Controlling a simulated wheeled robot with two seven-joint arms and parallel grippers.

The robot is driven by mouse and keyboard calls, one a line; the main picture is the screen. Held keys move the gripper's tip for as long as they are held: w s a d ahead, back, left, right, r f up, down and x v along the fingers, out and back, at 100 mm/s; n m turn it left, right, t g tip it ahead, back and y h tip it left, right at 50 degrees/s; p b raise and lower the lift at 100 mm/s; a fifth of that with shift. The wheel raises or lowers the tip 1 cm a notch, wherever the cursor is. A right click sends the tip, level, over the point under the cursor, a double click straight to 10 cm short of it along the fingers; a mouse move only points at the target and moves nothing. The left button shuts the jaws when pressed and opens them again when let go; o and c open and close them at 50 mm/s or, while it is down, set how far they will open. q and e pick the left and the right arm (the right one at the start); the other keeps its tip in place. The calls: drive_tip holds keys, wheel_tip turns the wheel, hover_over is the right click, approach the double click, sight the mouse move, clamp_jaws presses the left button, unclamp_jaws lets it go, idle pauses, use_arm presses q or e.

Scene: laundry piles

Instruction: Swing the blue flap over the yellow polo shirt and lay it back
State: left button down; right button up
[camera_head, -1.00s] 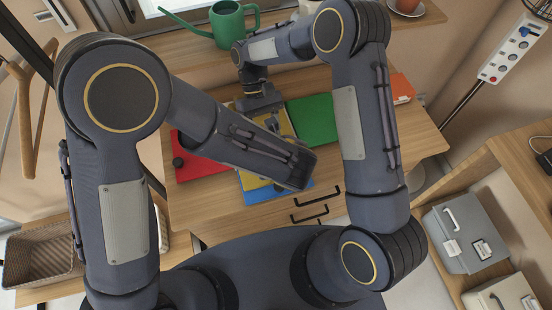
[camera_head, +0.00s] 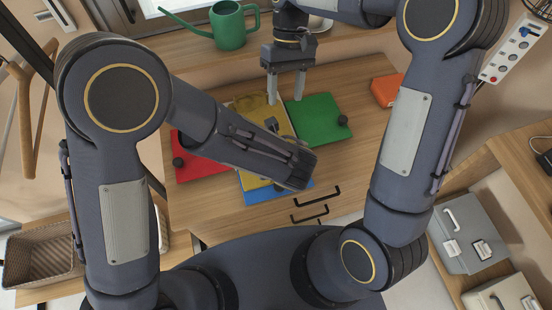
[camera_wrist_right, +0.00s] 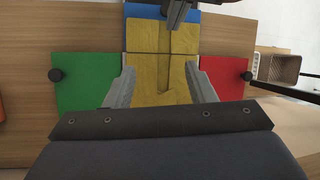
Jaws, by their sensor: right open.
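The yellow polo shirt (camera_head: 248,103) lies as a narrow strip down the middle of the folding board, between the red and green panels. The blue flap (camera_head: 262,195) lies flat at the near end, with yellow cloth over part of it. In the right wrist view the flap (camera_wrist_right: 142,11) is at the top, beyond the shirt (camera_wrist_right: 150,67). My right gripper (camera_head: 286,98) is open and empty above the shirt's far end, its fingers apart. My left gripper (camera_wrist_right: 172,14) shows partly near the blue flap; my forearm hides much of it in the head view, so its jaws are unclear.
The red panel (camera_head: 190,165) and the green panel (camera_head: 318,120) lie flat, each with a dark knob. An orange item (camera_head: 386,90) is at the table's right. A green watering can (camera_head: 229,28) stands behind. Bare table (camera_head: 365,150) is free at the right.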

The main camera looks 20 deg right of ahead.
drive_tip(key=s+d+r+m+t+y, duration=0.2)
drive_tip(key=s+d+r+t, duration=0.35)
drive_tip(key=s, duration=0.45)
use_arm(q)
drive_tip(key=shift+w+r+g+p, duration=0.25)
drive_tip(key=shift+w+g+p, duration=0.15)
drive_tip(key=shift+p, duration=0.1)
use_arm(e)
drive_tip(key=s+f+m+t, duration=0.1)
drive_tip(key=s+t, duration=0.3)
drive_tip(key=s, duration=0.6)
drive_tip(key=shift+d+f+m+t, duration=0.15)
drive_tip(key=shift+m+t, duration=0.2)
drive_tip(key=shift+m, duration=0.05)
use_arm(q)
drive_tip(key=shift+r, duration=0.1)
use_arm(e)
drive_tip(key=shift+r, duration=0.2)
use_arm(q)
drive_tip(key=shift+w+r+g+p, duration=0.1)
drive_tip(key=shift+w+g+p, duration=0.3)
drive_tip(key=shift+p, duration=0.1)
use_arm(e)
drive_tip(key=shift+w+r, duration=0.2)
drive_tip(key=shift+r, duration=0.1)
use_arm(q)
drive_tip(key=shift+w+r, duration=0.1)
drive_tip(key=shift+w, duration=0.15)
use_arm(e)
drive_tip(key=shift+r, duration=0.25)
